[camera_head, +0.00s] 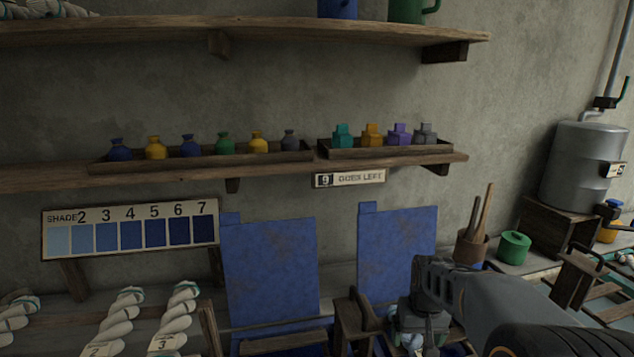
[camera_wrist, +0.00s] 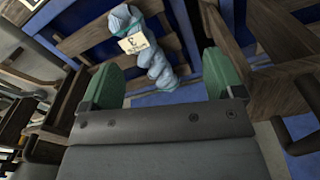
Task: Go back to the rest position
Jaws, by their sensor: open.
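In the wrist view, my gripper (camera_wrist: 162,65) is open, with its two green finger pads apart. A light blue twisted skein (camera_wrist: 158,68) with a cream tag (camera_wrist: 136,42) shows between and beyond the pads, against a wooden frame with blue panels. The skein looks clear of both pads. In the head view, my dark arm reaches in from the lower right, with its end low in front of the right blue panel (camera_head: 400,240). The fingers are hard to make out there.
A shade board (camera_head: 130,229) numbered 2 to 7 stands left of the left blue panel (camera_head: 268,268). Shelves above hold small bottles and jars (camera_head: 372,135). A brush pot (camera_head: 471,248), green canister (camera_head: 514,247) and metal tank (camera_head: 580,168) stand right.

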